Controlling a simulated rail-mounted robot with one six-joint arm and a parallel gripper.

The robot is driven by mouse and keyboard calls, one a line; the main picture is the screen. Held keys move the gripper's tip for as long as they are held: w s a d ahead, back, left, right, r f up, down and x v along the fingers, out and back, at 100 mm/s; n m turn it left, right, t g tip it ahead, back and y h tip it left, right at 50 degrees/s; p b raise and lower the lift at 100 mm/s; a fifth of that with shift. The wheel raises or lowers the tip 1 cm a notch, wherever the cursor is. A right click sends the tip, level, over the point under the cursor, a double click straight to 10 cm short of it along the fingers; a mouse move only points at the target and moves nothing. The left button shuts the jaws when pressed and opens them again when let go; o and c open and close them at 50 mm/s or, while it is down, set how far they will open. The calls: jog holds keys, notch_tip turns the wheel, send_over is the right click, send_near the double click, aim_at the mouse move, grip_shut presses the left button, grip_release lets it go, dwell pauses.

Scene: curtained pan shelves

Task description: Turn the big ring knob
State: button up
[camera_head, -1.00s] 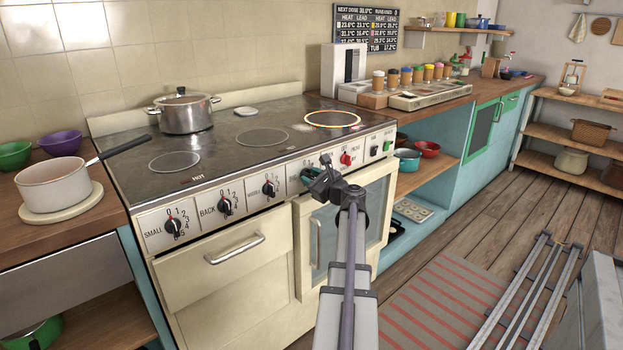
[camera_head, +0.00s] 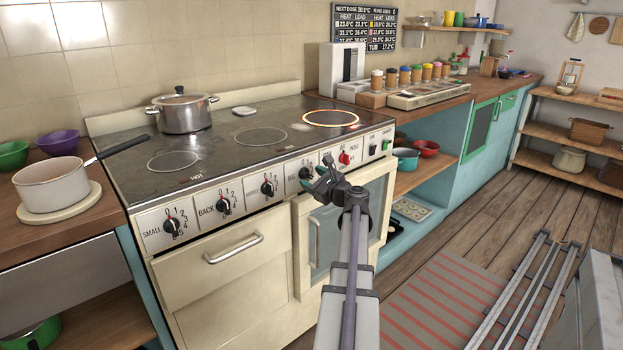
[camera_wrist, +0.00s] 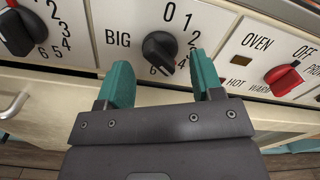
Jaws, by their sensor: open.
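The big ring knob (camera_wrist: 160,48) is a round black knob on the cream stove panel, beside the word BIG and an arc of numbers. In the head view the same knob (camera_head: 306,173) shows just left of my gripper (camera_head: 325,172). In the wrist view my gripper (camera_wrist: 158,82) is open and empty, with one teal finger low on each side of the knob. The fingertips appear apart from the knob, and their exact distance from the panel is hard to tell. The lower numbers are partly hard to read.
The red oven knob (camera_wrist: 283,78) sits to the right and another black knob (camera_wrist: 16,34) to the left. A ring at the right of the stovetop glows orange (camera_head: 331,118). A lidded pot (camera_head: 183,111) stands on the stove. The oven door (camera_head: 345,225) lies below the panel.

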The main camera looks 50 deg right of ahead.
jog(key=shift+s, duration=0.25)
jog(key=v, duration=0.5)
jog(key=shift+s+a, duration=0.1)
jog(key=shift+s, duration=0.3)
